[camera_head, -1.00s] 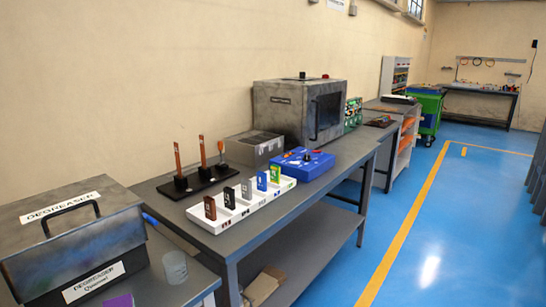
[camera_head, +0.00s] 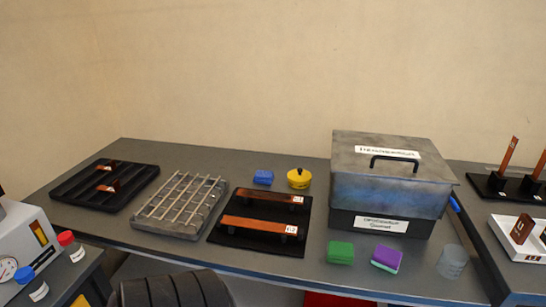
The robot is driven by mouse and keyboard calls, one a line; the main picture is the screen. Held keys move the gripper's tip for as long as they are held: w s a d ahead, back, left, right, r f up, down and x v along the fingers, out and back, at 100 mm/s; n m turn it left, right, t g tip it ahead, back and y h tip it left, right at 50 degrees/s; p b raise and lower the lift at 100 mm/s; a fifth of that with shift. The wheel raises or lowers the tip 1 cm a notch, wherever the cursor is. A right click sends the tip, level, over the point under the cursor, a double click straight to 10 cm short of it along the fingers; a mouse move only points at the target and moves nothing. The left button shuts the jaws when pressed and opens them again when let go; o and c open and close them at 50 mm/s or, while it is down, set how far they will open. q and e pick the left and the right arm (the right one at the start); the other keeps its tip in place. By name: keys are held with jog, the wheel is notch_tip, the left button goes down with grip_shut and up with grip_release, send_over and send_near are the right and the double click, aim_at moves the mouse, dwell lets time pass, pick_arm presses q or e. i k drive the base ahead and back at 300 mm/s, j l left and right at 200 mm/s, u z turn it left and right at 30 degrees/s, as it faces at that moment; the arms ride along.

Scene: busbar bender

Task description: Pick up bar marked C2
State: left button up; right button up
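Two long copper bars lie across supports on a black rack (camera_head: 222,236): a rear bar (camera_head: 262,195) and a front bar (camera_head: 258,224). Short copper pieces (camera_head: 108,186) sit on a black ribbed tray (camera_head: 75,190) at the left. Upright copper bars (camera_head: 509,154) stand in a black holder at the right edge; their marks are not readable. Neither of my grippers is in view.
A metal grid rack (camera_head: 180,205) lies left of the bars. The closed degreaser box (camera_head: 390,185) stands to their right. A blue sponge (camera_head: 263,177), yellow tin (camera_head: 299,178), green block (camera_head: 340,252), purple-green sponge (camera_head: 386,258) and clear cup (camera_head: 452,262) are nearby.

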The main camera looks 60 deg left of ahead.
aim_at(278, 228)
jog(key=u, duration=2.1)
jog(key=j+u, duration=0.45)
jog(key=u, duration=0.15)
